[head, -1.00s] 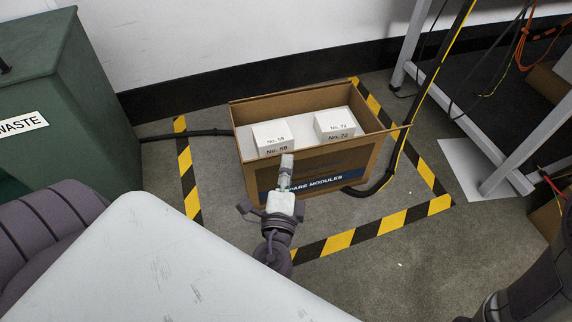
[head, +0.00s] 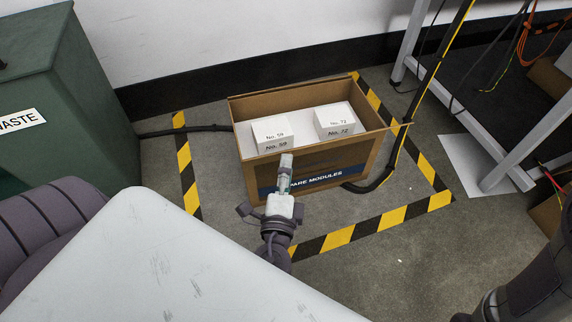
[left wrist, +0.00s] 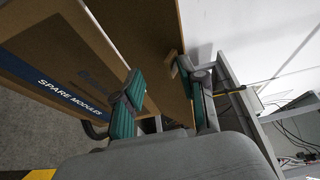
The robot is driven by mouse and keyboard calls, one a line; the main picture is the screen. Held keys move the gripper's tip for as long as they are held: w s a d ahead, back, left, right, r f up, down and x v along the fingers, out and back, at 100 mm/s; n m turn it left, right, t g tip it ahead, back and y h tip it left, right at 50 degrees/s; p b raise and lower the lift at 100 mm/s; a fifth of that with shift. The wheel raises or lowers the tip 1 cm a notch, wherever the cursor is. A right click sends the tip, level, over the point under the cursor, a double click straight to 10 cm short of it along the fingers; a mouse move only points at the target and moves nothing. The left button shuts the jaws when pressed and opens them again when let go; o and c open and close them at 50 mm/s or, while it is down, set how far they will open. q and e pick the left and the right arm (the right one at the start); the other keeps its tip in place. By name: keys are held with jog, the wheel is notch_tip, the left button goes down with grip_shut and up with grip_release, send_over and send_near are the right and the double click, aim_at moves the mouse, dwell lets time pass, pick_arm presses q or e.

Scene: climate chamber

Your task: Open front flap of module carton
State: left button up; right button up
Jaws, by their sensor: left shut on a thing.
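The module carton (head: 262,178) is a brown box with a blue "SPARE MODULES" band, standing on the floor. Its top is open, and two white boxes, No. 59 (head: 272,134) and No. 72 (head: 335,121), show inside. My left gripper (head: 286,163) is at the carton's front upper edge, left of its middle, in front of the printed face. In the left wrist view the gripper (left wrist: 168,85) has a brown cardboard panel (left wrist: 150,50) between its teal-padded fingers, apparently the front flap. It is shut on this panel. The flap's exact angle is unclear. My right gripper is out of view.
Black-and-yellow floor tape (head: 338,240) surrounds the carton. A green waste bin (head: 75,90) stands at left, and a metal rack (head: 535,140) with cables at right. Black cable runs on the floor beside the carton. Bare floor lies in front.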

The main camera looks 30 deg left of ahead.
pick_arm(q)
jog(key=v, duration=1.1)
jog(key=shift+s, duration=0.1)
